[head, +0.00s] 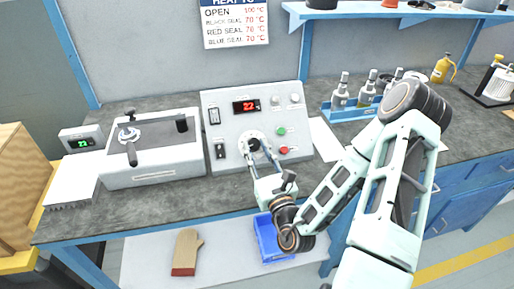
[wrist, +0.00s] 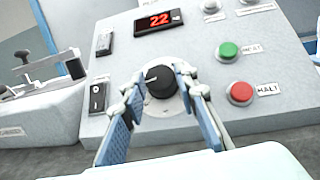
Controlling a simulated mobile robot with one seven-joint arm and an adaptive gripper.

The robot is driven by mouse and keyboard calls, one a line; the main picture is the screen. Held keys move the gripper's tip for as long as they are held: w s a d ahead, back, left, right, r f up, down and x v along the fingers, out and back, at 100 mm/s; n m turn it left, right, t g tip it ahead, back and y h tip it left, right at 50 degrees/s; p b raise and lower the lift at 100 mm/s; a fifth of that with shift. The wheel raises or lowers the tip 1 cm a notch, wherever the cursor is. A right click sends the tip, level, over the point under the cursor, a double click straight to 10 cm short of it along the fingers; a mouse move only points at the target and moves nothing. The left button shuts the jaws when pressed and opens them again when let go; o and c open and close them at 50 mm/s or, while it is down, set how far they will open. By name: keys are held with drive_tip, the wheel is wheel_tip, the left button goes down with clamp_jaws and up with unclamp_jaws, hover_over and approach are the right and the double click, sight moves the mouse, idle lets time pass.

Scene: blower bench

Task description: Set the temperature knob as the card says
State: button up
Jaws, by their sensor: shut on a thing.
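The temperature knob (wrist: 160,82) is black with a white pointer line and sits on a pale round dial on the sloped grey control panel (head: 217,100). In the wrist view the pointer line faces left. My gripper (head: 259,150) is at the knob, its two blue-padded fingers closed on the knob's sides; in the wrist view the fingers (wrist: 160,88) flank it left and right. The display (wrist: 159,21) reads 22 in red. The card (head: 235,22) on the wall lists OPEN 100 °C, and BLACK SEAL, RED SEAL and BLUE SEAL each 70 °C.
A green button (wrist: 229,49), a red HALT button (wrist: 241,92) and a black rocker switch (wrist: 97,96) are near the knob. A clamp unit (head: 152,150) stands left. A blue rack (head: 352,110) with bottles stands right. A blue bin (head: 268,238) is below.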

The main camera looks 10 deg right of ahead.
drive_tip(key=shift+f, duration=0.1)
idle(0.3)
drive_tip(key=o, duration=1.2)
drive_tip(key=shift+c, duration=0.2)
drive_tip(key=shift+d+n, duration=0.1)
drive_tip(key=shift+n, duration=0.2)
drive_tip(key=n+y+b, duration=0.2)
drive_tip(key=shift+d+n+g+y+b, duration=0.15)
drive_tip(key=shift+n+g+y+b, duration=0.15)
drive_tip(key=shift+n+g+b, duration=0.1)
drive_tip(key=shift+n+y+b, duration=0.5)
drive_tip(key=shift+b, duration=0.3)
drive_tip(key=n+g+y+b, duration=0.1)
drive_tip(key=n+b, duration=0.1)
drive_tip(key=b, duration=0.2)
drive_tip(key=shift+w+d+y, duration=0.1)
drive_tip(key=shift+d+y, duration=0.05)
drive_tip(key=shift+y, duration=0.25)
